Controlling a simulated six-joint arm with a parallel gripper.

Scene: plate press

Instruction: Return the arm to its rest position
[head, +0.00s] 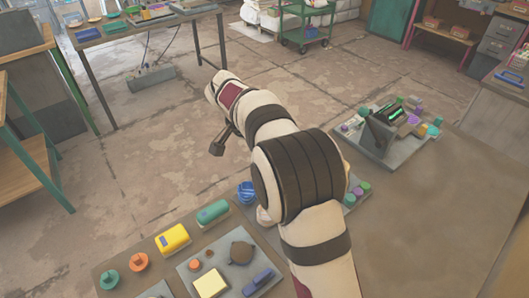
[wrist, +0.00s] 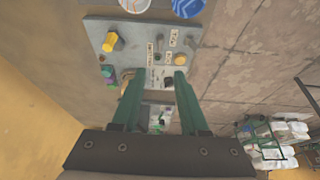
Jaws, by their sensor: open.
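My gripper (head: 219,141) hangs at the end of my raised white and dark-banded arm in the head view, left of the picture's middle and over the concrete floor. In the wrist view its two green fingers (wrist: 157,76) are spread apart with nothing held between them. In the head view a grey device with a green display (head: 385,128) stands on a plate to the right of my arm.
A grey board (head: 222,268) with a yellow block, a dark round piece and a blue part lies at the front. Yellow (head: 173,239) and green (head: 213,212) boxes and orange knobs lie beside it. My arm covers part of the bench. The bench top (head: 430,220) at right is bare.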

